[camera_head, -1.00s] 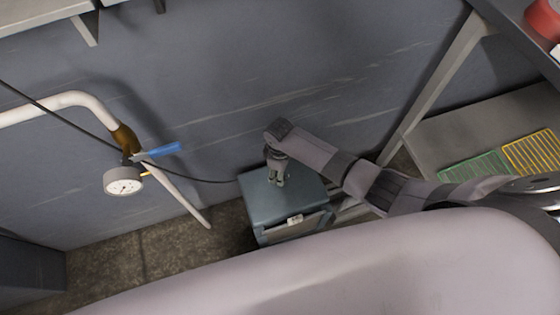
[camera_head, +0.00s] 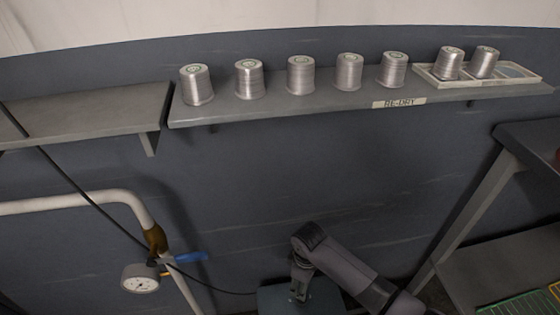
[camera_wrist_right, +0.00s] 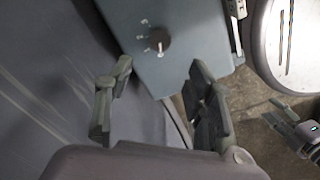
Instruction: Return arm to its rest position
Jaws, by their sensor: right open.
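My right arm comes in from the lower right in the head view. Its gripper (camera_head: 299,292) points down over a grey-blue box (camera_head: 268,297), whose lower part is cut off by the frame. In the right wrist view the two fingers of the right gripper (camera_wrist_right: 157,98) are spread apart with nothing between them. The box (camera_wrist_right: 190,22) and its dark round knob (camera_wrist_right: 160,40) lie beyond the fingertips. My left gripper is not seen in the head view.
A white pipe (camera_head: 80,201) with a gauge (camera_head: 140,279) and blue lever is left of the arm. A rack (camera_head: 480,215) stands at right.

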